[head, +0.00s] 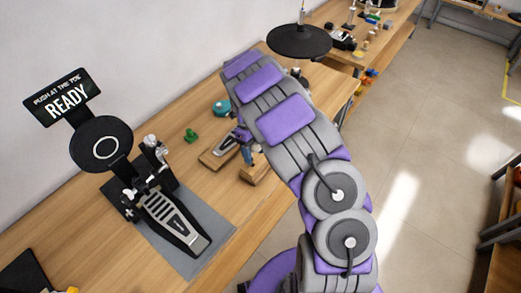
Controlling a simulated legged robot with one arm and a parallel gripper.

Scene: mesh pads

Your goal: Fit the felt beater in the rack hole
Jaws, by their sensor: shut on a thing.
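My arm reaches across the bench and hides much of the middle. My gripper (235,139), grey and purple, shows small at the arm's left edge, low over a wooden block (209,163). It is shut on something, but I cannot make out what. A second wooden piece (255,175) lies just to the right, partly behind my arm. I cannot tell which wooden piece is the rack, and no hole can be made out. No felt beater can be picked out.
A drum pedal (172,222) with a round black pad (101,144) stands on a grey mat (212,243) to the left, under a READY sign (66,97). A green piece (191,135) and a teal round thing (221,107) lie nearby. A black round pad (299,41) stands farther back.

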